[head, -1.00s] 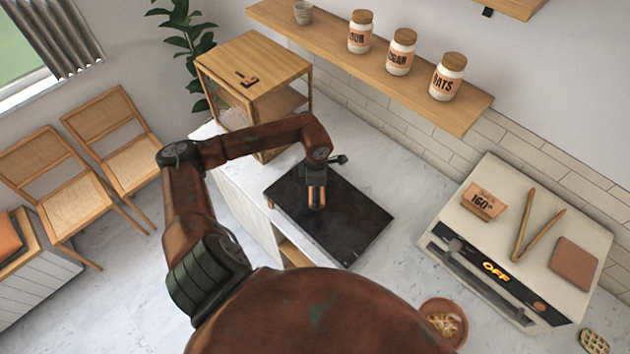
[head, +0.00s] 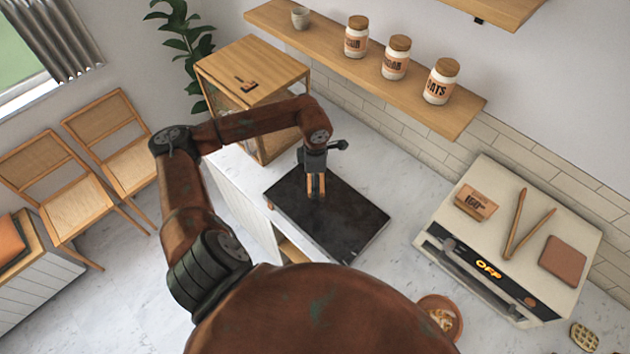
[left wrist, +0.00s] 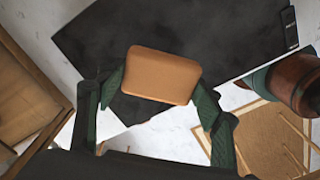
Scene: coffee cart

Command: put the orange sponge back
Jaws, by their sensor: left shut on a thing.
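My left gripper (head: 316,190) is over the black slab (head: 345,225) on the counter, pointing down. In the left wrist view, the orange sponge (left wrist: 162,75), a rounded block, sits between the two green fingers of my left gripper (left wrist: 160,92), which is shut on it. The dark slab (left wrist: 215,40) lies behind the sponge in that view. I cannot tell how far the sponge is above the slab. In the head view only small orange-brown strips show at the fingertips. My right gripper is not in view.
A wooden cabinet (head: 255,75) stands behind my left forearm. A cream machine (head: 450,225) marked OFF stands at right, with tongs (head: 520,230), a small sign (head: 476,203) and a brown square (head: 563,261) on top. A wall shelf (head: 370,70) holds jars. A bowl (head: 452,310) is near the front.

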